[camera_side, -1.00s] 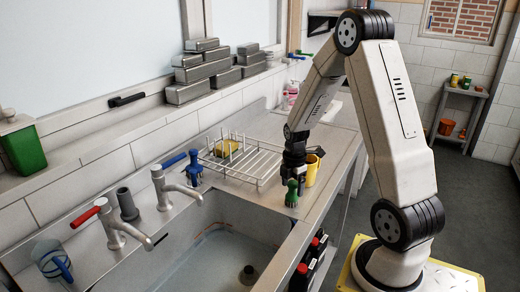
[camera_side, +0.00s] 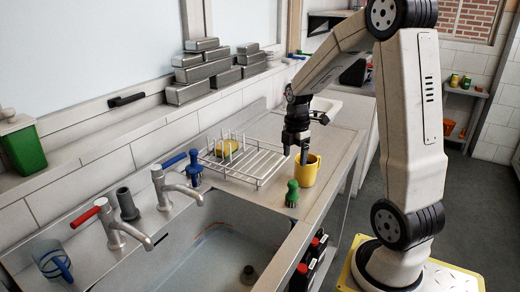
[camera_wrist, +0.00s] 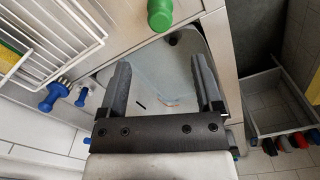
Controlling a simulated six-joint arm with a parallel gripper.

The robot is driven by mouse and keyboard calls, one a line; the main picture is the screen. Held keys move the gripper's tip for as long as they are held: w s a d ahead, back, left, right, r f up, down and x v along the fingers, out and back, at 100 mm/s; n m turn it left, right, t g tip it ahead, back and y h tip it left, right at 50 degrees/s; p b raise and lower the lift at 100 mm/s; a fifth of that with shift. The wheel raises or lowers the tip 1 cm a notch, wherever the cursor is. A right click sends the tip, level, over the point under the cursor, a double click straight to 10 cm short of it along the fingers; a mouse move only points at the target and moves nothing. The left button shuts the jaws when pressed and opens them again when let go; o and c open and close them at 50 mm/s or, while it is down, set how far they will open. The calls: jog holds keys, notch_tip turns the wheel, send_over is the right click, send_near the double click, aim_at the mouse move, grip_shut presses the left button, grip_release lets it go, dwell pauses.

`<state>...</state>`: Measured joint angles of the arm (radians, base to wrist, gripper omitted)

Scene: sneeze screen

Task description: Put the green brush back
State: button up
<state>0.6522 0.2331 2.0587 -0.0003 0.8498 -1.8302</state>
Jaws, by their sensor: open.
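My gripper (camera_side: 298,154) hangs over the counter, above and behind the brush, by the yellow mug. In the wrist view, my gripper (camera_wrist: 161,75) has its fingers wide apart with nothing between them. A blue brush (camera_side: 194,168) stands behind the sink near the taps; it also shows in the wrist view (camera_wrist: 55,94).
The yellow mug (camera_side: 308,172) stands close to my gripper. The white wire rack (camera_side: 243,178) holds a yellow item (camera_side: 229,147). The sink (camera_side: 215,245) opens in front, with taps at its back edge.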

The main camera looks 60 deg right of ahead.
dwell(0.6)
jog(key=shift+w+a+f+m, duration=0.2)
jog(key=shift+a+m, duration=0.1)
jog(key=shift+a, duration=0.3)
jog(key=s+a+f+m+t, duration=0.1)
jog(key=a+f+m, duration=0.1)
jog(key=a+m, duration=0.4)
jog(key=s+a+f+m+t, duration=0.1)
jog(key=a+m, duration=0.6)
jog(key=a, duration=0.8)
jog(key=shift+s+a+f+t, duration=0.15)
jog(key=shift+a+f+t, duration=0.2)
jog(key=shift+f, duration=0.3)
